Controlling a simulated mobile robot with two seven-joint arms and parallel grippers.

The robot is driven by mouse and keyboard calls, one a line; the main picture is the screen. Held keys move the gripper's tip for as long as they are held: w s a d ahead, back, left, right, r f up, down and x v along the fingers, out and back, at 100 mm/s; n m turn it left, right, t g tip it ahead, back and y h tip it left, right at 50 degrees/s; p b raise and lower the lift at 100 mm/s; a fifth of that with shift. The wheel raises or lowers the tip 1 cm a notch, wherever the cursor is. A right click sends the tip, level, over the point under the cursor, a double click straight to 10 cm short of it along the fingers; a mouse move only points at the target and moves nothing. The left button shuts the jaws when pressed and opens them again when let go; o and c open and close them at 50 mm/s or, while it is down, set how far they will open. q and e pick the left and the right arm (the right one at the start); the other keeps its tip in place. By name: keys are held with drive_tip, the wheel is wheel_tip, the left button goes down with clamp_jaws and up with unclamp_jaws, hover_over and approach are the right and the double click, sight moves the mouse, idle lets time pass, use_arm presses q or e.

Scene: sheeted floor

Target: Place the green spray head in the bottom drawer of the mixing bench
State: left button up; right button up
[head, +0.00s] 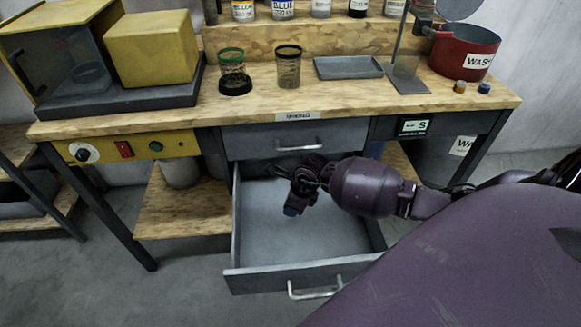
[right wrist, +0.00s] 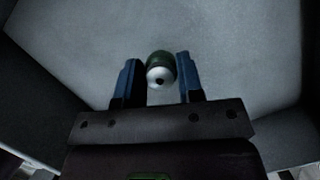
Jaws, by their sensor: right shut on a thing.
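The bottom drawer (head: 265,232) of the mixing bench (head: 345,110) is pulled open and its visible floor is bare. My right gripper (head: 293,208) is over the open drawer, pointing down into it. In the right wrist view the gripper (right wrist: 156,80) is shut on the green spray head (right wrist: 160,68), a small dark green piece with a pale round end, held between its blue fingertips. The grey drawer floor (right wrist: 225,50) lies beyond it. The spray head cannot be made out in the head view. My left gripper is not in view.
The upper drawer (head: 265,142) is closed just above the open one. On the bench top stand two cups (head: 288,70), a grey tray (head: 348,68), a red pot (head: 463,52) and a yellow machine (head: 150,48). The drawer's front panel (head: 262,280) and side walls surround the gripper's space.

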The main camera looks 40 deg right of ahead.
sight(292, 220)
wheel_tip(292, 220, down, 4)
drive_tip(key=shift+f+b, duration=0.2)
drive_tip(key=shift+b, duration=0.35)
drive_tip(key=shift+f, duration=0.15)
drive_tip(key=o, duration=0.9)
drive_tip(key=shift+o, duration=0.2)
drive_tip(key=shift+r, duration=0.35)
drive_tip(key=p+v, duration=0.3)
drive_tip(key=v, duration=0.8)
drive_tip(key=shift+r, duration=0.25)
drive_tip(key=shift+s, duration=0.2)
